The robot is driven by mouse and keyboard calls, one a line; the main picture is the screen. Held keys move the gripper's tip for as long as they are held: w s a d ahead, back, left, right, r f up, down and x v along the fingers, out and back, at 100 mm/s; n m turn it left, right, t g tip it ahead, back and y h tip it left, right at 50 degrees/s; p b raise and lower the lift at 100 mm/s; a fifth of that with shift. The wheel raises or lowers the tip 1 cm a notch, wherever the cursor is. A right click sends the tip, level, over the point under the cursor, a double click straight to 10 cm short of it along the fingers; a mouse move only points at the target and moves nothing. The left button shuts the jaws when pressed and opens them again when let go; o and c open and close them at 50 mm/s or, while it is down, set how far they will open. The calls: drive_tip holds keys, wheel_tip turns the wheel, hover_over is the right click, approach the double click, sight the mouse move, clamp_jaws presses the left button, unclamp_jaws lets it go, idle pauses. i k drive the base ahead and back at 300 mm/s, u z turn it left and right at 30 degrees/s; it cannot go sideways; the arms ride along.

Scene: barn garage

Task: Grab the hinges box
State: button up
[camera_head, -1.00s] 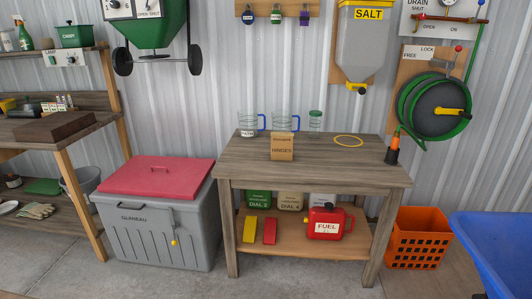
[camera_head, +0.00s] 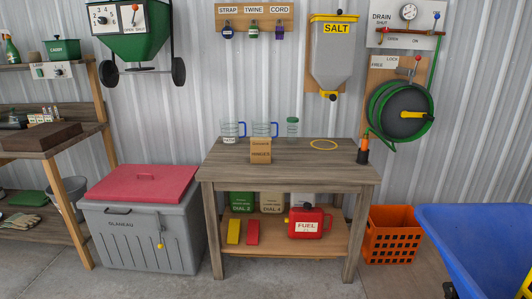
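The hinges box (camera_head: 261,151) is a small tan box with dark lettering. It stands upright near the front middle of the wooden table (camera_head: 305,172), in front of a clear jug with a blue handle (camera_head: 262,130). Its front face is in plain view; its back is hidden. My gripper is not in view.
A grey chest (camera_head: 140,235) stands left; an orange crate (camera_head: 390,236) and blue tub (camera_head: 485,240) stand right.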

sight(260, 147)
drive_tip(key=z, duration=0.05)
drive_tip(key=i, duration=0.9)
drive_tip(key=u, duration=0.1)
